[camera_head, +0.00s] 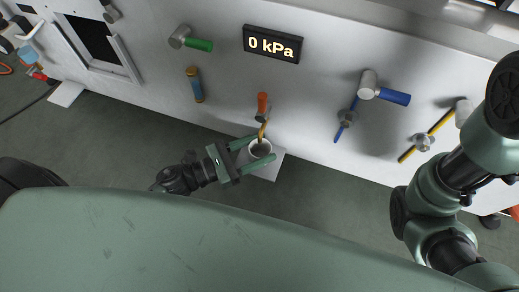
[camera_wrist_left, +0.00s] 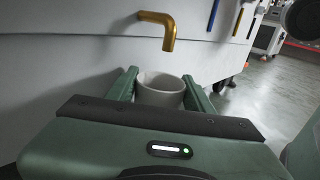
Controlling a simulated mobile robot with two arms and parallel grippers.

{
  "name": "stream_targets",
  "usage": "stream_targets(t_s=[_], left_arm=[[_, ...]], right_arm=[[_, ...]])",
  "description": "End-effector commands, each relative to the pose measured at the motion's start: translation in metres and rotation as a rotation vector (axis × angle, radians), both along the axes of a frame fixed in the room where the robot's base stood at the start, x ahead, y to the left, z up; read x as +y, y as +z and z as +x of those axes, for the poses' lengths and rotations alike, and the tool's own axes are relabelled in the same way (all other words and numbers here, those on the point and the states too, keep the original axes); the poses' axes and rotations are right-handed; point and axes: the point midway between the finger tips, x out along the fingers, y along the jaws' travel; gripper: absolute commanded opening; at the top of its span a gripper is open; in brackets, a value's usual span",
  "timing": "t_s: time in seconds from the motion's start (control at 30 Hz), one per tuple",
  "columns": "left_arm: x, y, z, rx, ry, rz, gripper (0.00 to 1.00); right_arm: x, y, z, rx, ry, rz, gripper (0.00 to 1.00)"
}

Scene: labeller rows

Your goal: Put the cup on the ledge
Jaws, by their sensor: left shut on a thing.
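A pale cup (camera_head: 260,149) with a dark inside is between the two green fingers of my left gripper (camera_head: 264,147), which is shut on it. The cup is upright and also shows in the left wrist view (camera_wrist_left: 160,88). A brass spout (camera_head: 262,131) with an orange handle is on the white wall beside the cup; in the left wrist view the spout (camera_wrist_left: 167,32) hangs above and beyond the cup. A pale ledge (camera_head: 272,168) sticks out from the wall beneath the cup and fingers, partly hidden. I cannot tell whether the cup touches it. My right gripper is out of view.
A display reading 0 kPa (camera_head: 272,44) is on the wall (camera_head: 225,105). A green-handled valve (camera_head: 195,43), blue-handled valves (camera_head: 385,92) and a yellow-handled valve (camera_head: 425,141) stick out from it. Another pale ledge (camera_head: 66,93) is at left. My right arm is at right.

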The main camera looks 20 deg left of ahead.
Motion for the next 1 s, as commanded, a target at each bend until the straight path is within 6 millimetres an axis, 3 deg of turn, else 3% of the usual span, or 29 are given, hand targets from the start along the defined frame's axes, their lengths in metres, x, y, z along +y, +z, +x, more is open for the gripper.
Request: stream_targets(t_s=[0.3, 0.33, 0.87, 1.0], left_arm=[[0.0, -0.003, 0.0, -0.001, 0.0, -0.001, 0.06], [0.0, -0.002, 0.0, -0.001, 0.0, 0.0, 0.6], [0.0, 0.004, 0.0, -0.001, 0.0, -0.001, 0.61], [0.014, 0.004, -0.014, 0.005, 0.002, 0.001, 0.61]], right_arm=[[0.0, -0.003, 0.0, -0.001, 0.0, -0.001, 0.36], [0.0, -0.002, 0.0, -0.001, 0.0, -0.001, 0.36], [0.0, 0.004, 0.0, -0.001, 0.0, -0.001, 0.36], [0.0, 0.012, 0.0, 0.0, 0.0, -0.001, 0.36]])
